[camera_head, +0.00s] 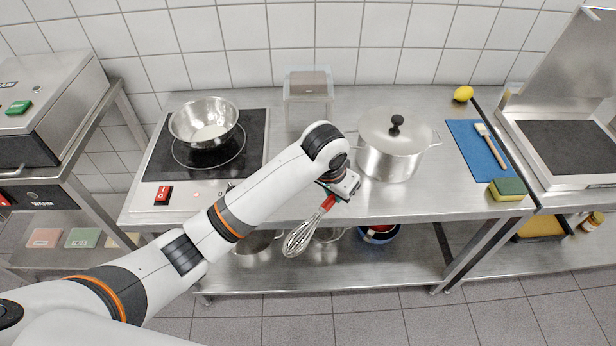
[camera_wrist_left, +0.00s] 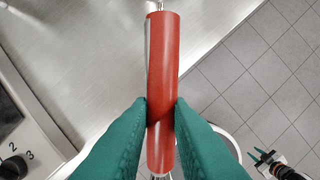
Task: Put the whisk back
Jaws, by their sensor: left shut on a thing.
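My left gripper (camera_head: 334,196) is at the front edge of the steel table, shut on the red handle of the whisk (camera_head: 303,234). The whisk's wire head hangs down and to the left, in front of the table edge in the head view. In the left wrist view the red handle (camera_wrist_left: 163,70) stands between my two green fingers (camera_wrist_left: 161,122), which press on it from both sides. The wire head is mostly out of that view.
A steel bowl (camera_head: 204,122) sits on the black cooktop (camera_head: 160,160) at left. A lidded pot (camera_head: 391,155), a clear container (camera_head: 308,105), a blue mat (camera_head: 470,145) with a brush, a sponge (camera_head: 507,189) and a lemon (camera_head: 463,93) stand on the table. Pans sit on the lower shelf (camera_head: 330,262).

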